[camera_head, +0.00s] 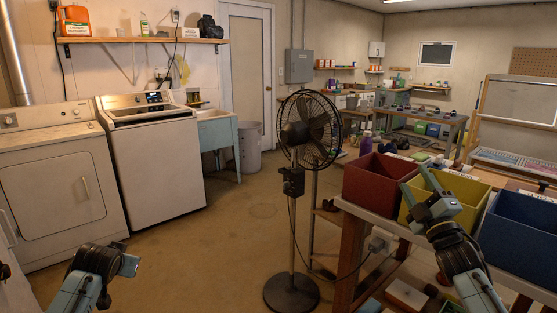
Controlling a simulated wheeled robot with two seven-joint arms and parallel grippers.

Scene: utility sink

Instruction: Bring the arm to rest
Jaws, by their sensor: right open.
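My right gripper (415,178) is at the right, in front of the yellow bin, with its fingers apart and nothing visible between them. Its dark and blue-grey arm comes up from the bottom right. My left arm comes in at the bottom left, in front of the dryer and washer. Its end (128,264) is small and turned so that the fingers cannot be made out.
A red bin (374,182), a yellow bin (466,194) and a blue bin (520,236) stand on a bench at the right. A pedestal fan (308,130) stands mid-floor. A washer (153,165), dryer (60,195) and sink (217,131) line the left wall. Open floor lies between.

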